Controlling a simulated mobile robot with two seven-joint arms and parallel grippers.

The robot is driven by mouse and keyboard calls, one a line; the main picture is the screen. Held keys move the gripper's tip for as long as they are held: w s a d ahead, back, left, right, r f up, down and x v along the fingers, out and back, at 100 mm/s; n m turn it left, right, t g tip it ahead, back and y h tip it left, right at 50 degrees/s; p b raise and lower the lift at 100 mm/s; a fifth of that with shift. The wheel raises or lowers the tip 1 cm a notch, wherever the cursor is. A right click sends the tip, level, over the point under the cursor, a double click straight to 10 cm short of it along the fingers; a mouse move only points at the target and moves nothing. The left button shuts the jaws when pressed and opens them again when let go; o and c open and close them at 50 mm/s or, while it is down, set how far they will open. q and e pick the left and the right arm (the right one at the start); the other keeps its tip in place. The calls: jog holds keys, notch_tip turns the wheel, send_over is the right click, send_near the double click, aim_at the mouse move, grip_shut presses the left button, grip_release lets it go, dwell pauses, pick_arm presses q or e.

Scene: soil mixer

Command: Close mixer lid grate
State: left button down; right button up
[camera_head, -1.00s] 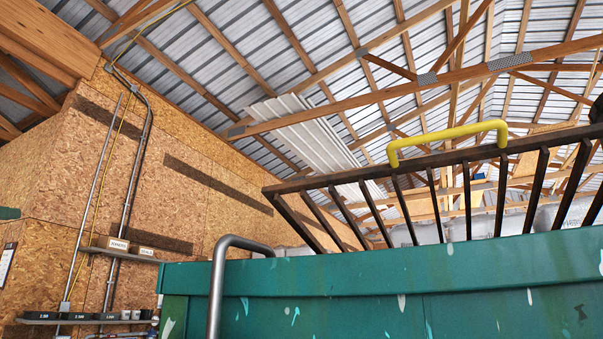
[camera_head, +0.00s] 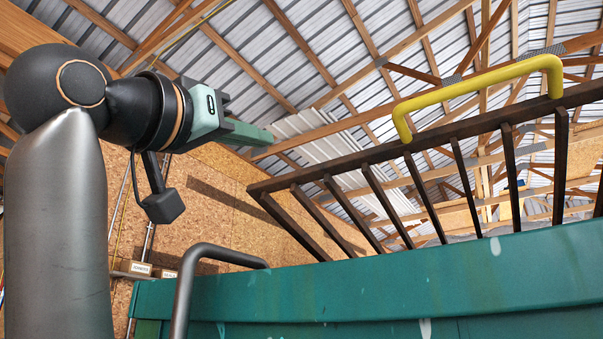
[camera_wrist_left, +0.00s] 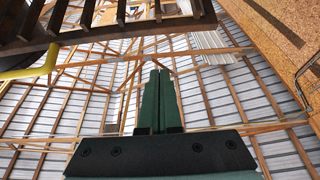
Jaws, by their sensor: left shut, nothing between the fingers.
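The mixer lid grate (camera_head: 365,172) is a row of dark bars under a long top rail. It stands raised and tilted above the green mixer body (camera_head: 380,283). A yellow handle (camera_head: 480,88) is fixed on its top rail. My left gripper (camera_head: 268,136) is raised to the left of the handle, apart from the grate, near the rail's left end in the picture. In the left wrist view its green fingers (camera_wrist_left: 158,75) are together and empty. The grate (camera_wrist_left: 95,35) and part of the handle (camera_wrist_left: 35,68) show at upper left there. My right gripper is not in view.
A bent grey metal tube (camera_head: 190,275) rises at the mixer's front left. A chipboard wall (camera_head: 215,205) with a small shelf stands behind on the left. Open air lies between my left gripper and the handle, below the roof beams.

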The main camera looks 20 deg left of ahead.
pick_arm(q)
jog(key=p+x, duration=0.1)
jog(key=x, duration=0.2)
jog(key=p+x, duration=0.2)
jog(key=x, duration=0.1)
jog(key=p+x, duration=0.2)
jog(key=x, duration=0.2)
jog(key=shift+d+r, duration=0.15)
jog(key=shift+r, duration=0.2)
jog(key=shift+s+a+f, duration=0.1)
jog(key=shift+s+f, duration=0.2)
jog(key=shift+f, duration=0.45)
jog(key=shift+s+a+f, duration=0.1)
jog(key=shift+s+f, duration=0.2)
jog(key=shift+f, duration=0.45)
jog(key=shift+s+a+f, duration=0.1)
jog(key=shift+s+f, duration=0.15)
jog(key=shift+f, duration=0.45)
